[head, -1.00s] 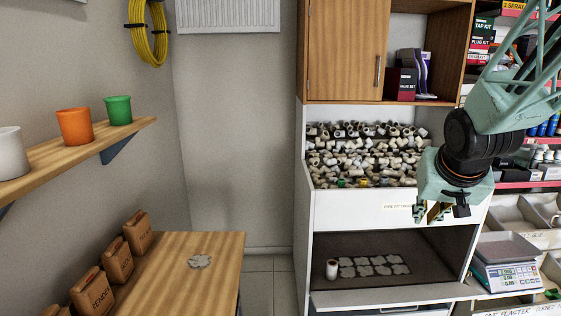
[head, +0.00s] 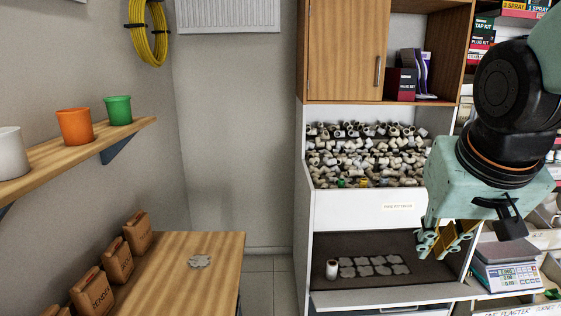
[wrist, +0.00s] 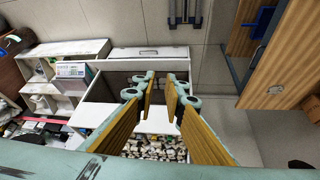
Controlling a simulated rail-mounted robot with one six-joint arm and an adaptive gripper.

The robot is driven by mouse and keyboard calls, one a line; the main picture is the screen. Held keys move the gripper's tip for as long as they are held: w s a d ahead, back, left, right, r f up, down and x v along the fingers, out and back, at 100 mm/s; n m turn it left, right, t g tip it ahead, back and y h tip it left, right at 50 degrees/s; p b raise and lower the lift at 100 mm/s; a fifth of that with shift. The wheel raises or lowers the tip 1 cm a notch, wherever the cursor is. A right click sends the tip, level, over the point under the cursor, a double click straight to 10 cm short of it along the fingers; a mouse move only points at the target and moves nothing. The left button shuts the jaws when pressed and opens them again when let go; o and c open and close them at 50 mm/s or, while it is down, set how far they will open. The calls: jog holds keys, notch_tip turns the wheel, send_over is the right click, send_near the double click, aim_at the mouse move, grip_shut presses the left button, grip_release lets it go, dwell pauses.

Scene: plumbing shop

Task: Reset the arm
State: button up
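My arm and gripper are at the right of the head view, with my gripper (head: 447,241) hanging in front of the white bin unit. Its green fingers with yellow-gold pads point downward. In the wrist view my gripper (wrist: 160,88) shows its two sets of fingers apart, with an empty gap between them. Nothing is held. My arm hides part of the shelving on the right.
The bin unit (head: 360,212) holds many pale pipe fittings (head: 365,155). Below them is a dark recess with a white cylinder (head: 332,269). A scale (head: 505,267) stands at right. A wooden bench (head: 215,250) with paper bags (head: 117,262) is at left.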

jog(key=s+a+n, duration=0.1)
jog(key=s+a, duration=0.2)
jog(key=s, duration=0.6)
jog(key=s+a+g+y, duration=0.1)
jog(key=s+a, duration=0.3)
jog(key=s, duration=0.5)
jog(key=shift+r+n, duration=0.15)
jog(key=shift+n, duration=0.25)
jog(key=shift+s+d, duration=0.15)
jog(key=shift+d, duration=0.05)
